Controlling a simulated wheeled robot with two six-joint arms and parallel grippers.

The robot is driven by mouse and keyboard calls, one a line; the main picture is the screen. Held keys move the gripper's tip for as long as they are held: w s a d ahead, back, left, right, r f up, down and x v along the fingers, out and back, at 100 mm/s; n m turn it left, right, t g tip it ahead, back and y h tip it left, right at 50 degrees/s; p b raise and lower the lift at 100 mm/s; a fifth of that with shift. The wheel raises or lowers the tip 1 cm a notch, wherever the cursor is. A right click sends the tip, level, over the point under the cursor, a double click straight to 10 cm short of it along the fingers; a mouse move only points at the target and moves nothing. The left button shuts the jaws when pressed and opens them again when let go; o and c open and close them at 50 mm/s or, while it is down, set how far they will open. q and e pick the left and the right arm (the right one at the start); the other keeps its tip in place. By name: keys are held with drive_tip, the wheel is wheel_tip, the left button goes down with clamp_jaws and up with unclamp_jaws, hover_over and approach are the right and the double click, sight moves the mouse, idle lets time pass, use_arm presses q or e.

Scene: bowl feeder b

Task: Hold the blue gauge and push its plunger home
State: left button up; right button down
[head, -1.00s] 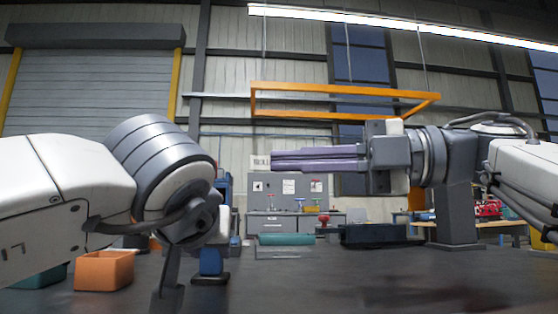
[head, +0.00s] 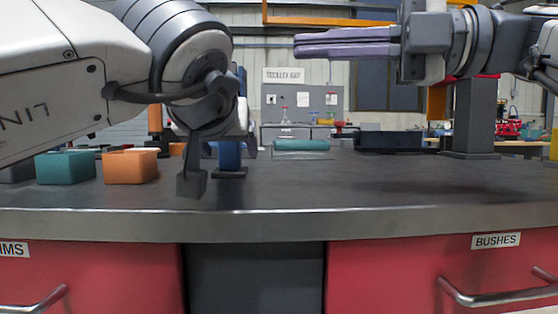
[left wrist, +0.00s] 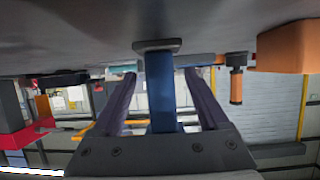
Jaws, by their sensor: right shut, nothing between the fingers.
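The blue gauge (head: 230,155) stands upright on a dark foot on the bench in the head view, partly hidden by my left wrist. In the left wrist view, which is upside down, the blue gauge (left wrist: 160,90) shows between the two purple fingers of my left gripper (left wrist: 160,74). The fingers are spread, with a gap on each side of the blue body. I cannot make out its plunger. My right gripper (head: 298,46) is shut and empty, raised above the bench at right and pointing left.
An orange bin (head: 130,167) and a teal bin (head: 65,167) stand at left on the bench (head: 300,195). An orange-handled thing (left wrist: 236,85) is near the gauge. A teal cylinder (head: 300,145) and a black tray (head: 390,141) lie further back. The front middle is clear.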

use_arm(q)
drive_tip(key=shift+r, duration=0.2)
wheel_tip(320, 180, up, 10)
drive_tip(key=shift+f, duration=0.25)
drive_tip(key=shift+s+r, duration=0.1)
drive_tip(key=shift+s, duration=0.4)
drive_tip(key=s, duration=0.7)
idle(0.3)
